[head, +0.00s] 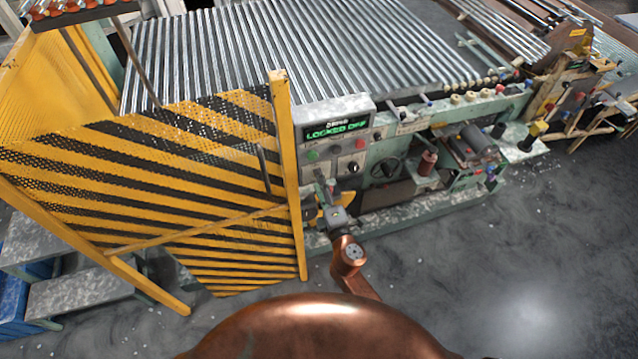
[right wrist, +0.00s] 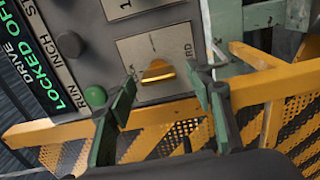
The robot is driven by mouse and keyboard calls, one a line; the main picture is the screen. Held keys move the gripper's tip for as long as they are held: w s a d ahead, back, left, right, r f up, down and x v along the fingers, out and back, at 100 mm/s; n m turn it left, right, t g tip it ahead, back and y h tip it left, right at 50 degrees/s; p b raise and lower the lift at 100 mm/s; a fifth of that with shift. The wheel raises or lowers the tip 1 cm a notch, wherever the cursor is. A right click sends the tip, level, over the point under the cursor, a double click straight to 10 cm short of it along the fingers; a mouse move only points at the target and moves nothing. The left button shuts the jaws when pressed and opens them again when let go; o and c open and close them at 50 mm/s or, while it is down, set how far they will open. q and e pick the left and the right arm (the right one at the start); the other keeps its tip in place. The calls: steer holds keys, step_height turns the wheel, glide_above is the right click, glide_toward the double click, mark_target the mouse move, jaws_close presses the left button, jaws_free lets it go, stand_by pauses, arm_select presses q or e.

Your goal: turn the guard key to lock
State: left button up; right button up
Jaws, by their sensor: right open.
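The guard key (right wrist: 157,72) is a brass-yellow key on a pale labelled plate (right wrist: 160,45) in the right wrist view. Its flat bow lies roughly across that picture. In the head view I cannot make the key out behind my right gripper (head: 324,178). My right gripper (right wrist: 163,80) is open, its two green-padded fingers on either side of the key, with a visible gap to it. I cannot tell how far the fingertips are from the plate. The panel display (head: 337,131) reads "LOCKED OFF" in green. My left gripper is out of view.
A yellow-and-black striped mesh guard (head: 190,190) stands just left of the panel, its yellow post (head: 287,180) close to my right gripper. A green button (right wrist: 95,96) and dark knobs sit near the key. Grey floor (head: 480,270) is clear at the right.

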steer(key=v, duration=1.2)
stand_by(0.4)
